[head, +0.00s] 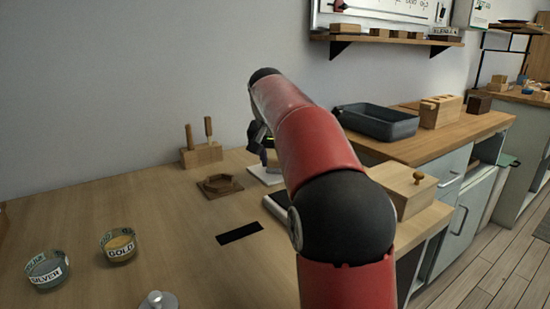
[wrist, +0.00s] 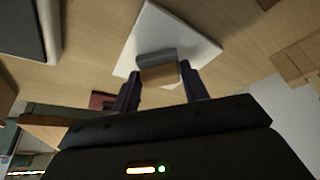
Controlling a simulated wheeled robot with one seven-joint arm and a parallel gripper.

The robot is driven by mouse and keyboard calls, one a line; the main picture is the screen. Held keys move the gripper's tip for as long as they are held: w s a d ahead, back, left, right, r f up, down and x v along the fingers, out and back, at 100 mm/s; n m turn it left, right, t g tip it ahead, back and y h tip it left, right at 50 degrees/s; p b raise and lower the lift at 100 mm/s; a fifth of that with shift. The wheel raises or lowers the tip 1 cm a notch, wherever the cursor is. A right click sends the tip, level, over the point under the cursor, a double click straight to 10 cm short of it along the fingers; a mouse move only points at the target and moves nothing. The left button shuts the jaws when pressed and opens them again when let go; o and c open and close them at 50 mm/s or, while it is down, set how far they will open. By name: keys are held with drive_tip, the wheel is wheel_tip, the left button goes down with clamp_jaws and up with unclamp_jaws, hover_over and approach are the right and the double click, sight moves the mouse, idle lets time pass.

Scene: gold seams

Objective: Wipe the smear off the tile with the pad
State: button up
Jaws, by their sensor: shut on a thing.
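The white tile (wrist: 188,40) lies on the wooden worktop under my gripper; it also shows partly in the head view (head: 262,177), beside my red arm. My gripper (wrist: 160,80) is shut on the pad (wrist: 157,58), a grey piece with a wooden block behind it, held between the two fingers. The pad is over the tile; I cannot tell whether it touches it. I see no smear on the visible part of the tile; the pad and fingers cover some of it. In the head view my arm hides part of the gripper and the pad.
A black strip (head: 239,233), a GOLD tin (head: 119,246) and a SILVER tin (head: 47,271) are nearer. A knobbed wooden box (head: 402,188) and a dark tray (head: 378,122) are at right.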

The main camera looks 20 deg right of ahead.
drive_tip(key=shift+w+a+p, duration=0.25)
drive_tip(key=shift+w+p, duration=0.25)
drive_tip(key=shift+p, duration=0.15)
drive_tip(key=shift+w+a+f+p, duration=0.1)
drive_tip(key=shift+w+f+p, duration=0.05)
drive_tip(key=shift+w, duration=0.3)
drive_tip(key=shift+w+a+f+p, duration=0.1)
drive_tip(key=shift+w+p, duration=0.05)
drive_tip(key=shift+w, duration=0.25)
drive_tip(key=shift+w+a+r, duration=0.15)
drive_tip(key=shift+w+r, duration=0.05)
drive_tip(key=shift+w, duration=0.5)
drive_tip(key=shift+s, duration=0.1)
drive_tip(key=shift+s+d+r+b, duration=0.2)
drive_tip(key=shift+s+b, duration=0.35)
drive_tip(key=shift+s, duration=0.4)
drive_tip(key=shift+s+d+r+b, duration=0.1)
drive_tip(key=shift+s+d+b, duration=0.15)
drive_tip(key=shift+s+b, duration=0.5)
drive_tip(key=shift+s, duration=0.2)
drive_tip(key=shift+p, duration=0.3)
wheel_tip(320, 180, up, 2)
drive_tip(key=p, duration=0.2)
drive_tip(key=shift+r+p, duration=0.25)
drive_tip(key=shift+p, duration=0.05)
drive_tip(key=shift+r, duration=1.7)
